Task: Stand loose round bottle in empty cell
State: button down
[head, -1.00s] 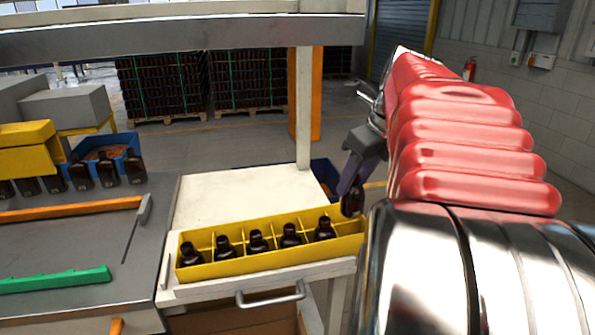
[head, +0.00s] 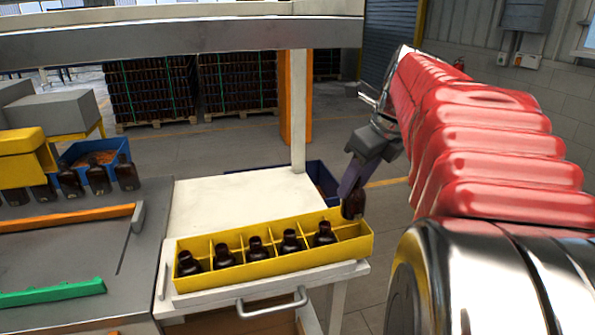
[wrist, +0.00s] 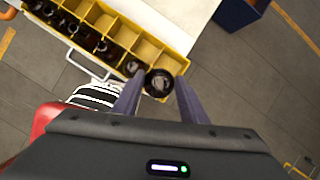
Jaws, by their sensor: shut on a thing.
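A yellow crate (head: 225,277) with a row of cells stands on a white-topped cart. Dark round bottles stand in its cells except the rightmost, which looks empty (head: 347,232). My gripper (head: 352,192) is shut on a dark bottle (head: 353,206), roughly upright, at the crate's right end. In the wrist view, the held bottle (wrist: 159,82) sits between both fingers, seen from above, overlapping the near side of the crate's end (wrist: 172,62). Another bottle (wrist: 133,66) stands in the cell beside it. Whether the held bottle touches the crate or clears its wall is unclear.
The white cart top (head: 240,200) behind the crate is bare. A grey bench at left holds orange (head: 70,216) and green (head: 50,292) rails and several bottles. A pale post (head: 299,110) rises behind the crate. A blue bin (head: 322,182) sits beyond the cart.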

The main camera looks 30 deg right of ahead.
aim_at(354, 210)
jog(key=shift+f, duration=0.15)
jog(key=shift+s+d+f, duration=0.1)
jog(key=shift+f, duration=1.8)
jog(key=shift+d+f, duration=0.1)
jog(key=shift+f, duration=1.8)
jog(key=shift+d+f, duration=0.1)
jog(key=shift+f, duration=1.35)
jog(key=c, duration=1)
grip_release()
jog(key=shift+r, duration=0.1)
jog(key=v, duration=1.3)
jog(key=shift+r, duration=0.25)
